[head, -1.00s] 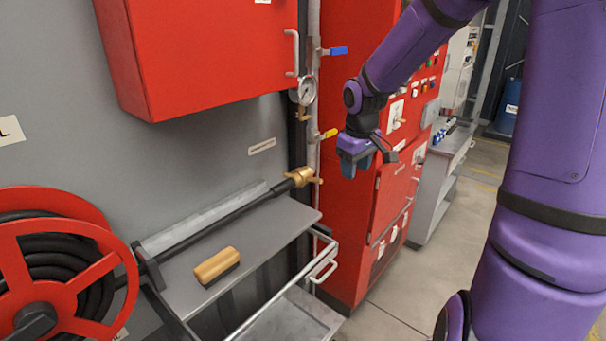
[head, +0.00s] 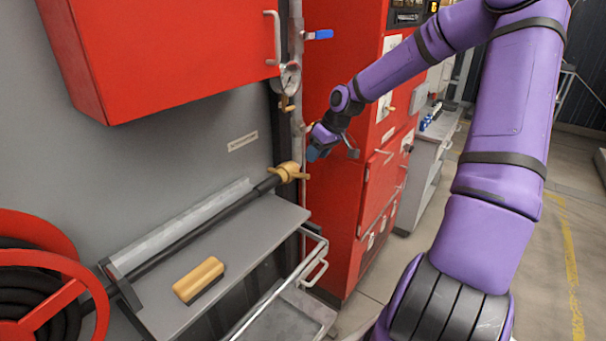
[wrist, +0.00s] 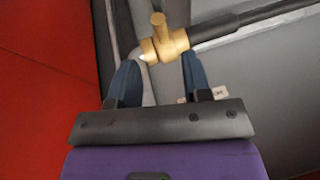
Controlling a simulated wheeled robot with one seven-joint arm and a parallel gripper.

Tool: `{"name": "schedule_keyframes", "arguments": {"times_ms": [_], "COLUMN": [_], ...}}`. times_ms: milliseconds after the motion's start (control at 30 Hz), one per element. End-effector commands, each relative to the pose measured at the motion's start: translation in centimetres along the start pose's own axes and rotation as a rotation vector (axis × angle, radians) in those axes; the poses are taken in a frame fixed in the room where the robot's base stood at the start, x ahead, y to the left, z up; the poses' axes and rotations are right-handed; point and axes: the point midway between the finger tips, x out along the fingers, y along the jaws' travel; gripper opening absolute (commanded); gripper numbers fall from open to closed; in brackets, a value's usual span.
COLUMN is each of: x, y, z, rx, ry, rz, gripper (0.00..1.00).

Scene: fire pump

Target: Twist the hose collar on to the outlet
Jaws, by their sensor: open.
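The brass hose collar (head: 287,172) has stubby lugs and sits on the end of the black hose (head: 200,222), beside the steel pipe by the red cabinet. My gripper (head: 313,153) is just above and right of the collar, open and empty. In the wrist view the collar (wrist: 165,42) lies just beyond the gap between the two blue fingers, with one lug pointing up the picture. The hose (wrist: 235,22) runs off to the right there. The outlet's mouth is hidden, and I cannot tell how the collar sits on it.
A wooden brush (head: 198,279) lies on the grey shelf (head: 262,225). The red hose reel (head: 40,280) stands at the left. A red wall box (head: 165,50) hangs above. A pressure gauge (head: 289,77) and a blue-handled valve (head: 320,34) are on the pipework above the collar.

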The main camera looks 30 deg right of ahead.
Motion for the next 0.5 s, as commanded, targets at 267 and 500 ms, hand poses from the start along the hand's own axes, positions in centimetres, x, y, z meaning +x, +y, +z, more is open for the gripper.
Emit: {"name": "schedule_keyframes", "arguments": {"times_ms": [267, 500], "x": [5.1, 8.0], "y": [-0.1, -0.1], "z": [0.0, 0.0], "rx": [-0.001, 0.000], "ry": [-0.002, -0.002], "rz": [-0.003, -0.002], "gripper": [0.44, 0.44]}}
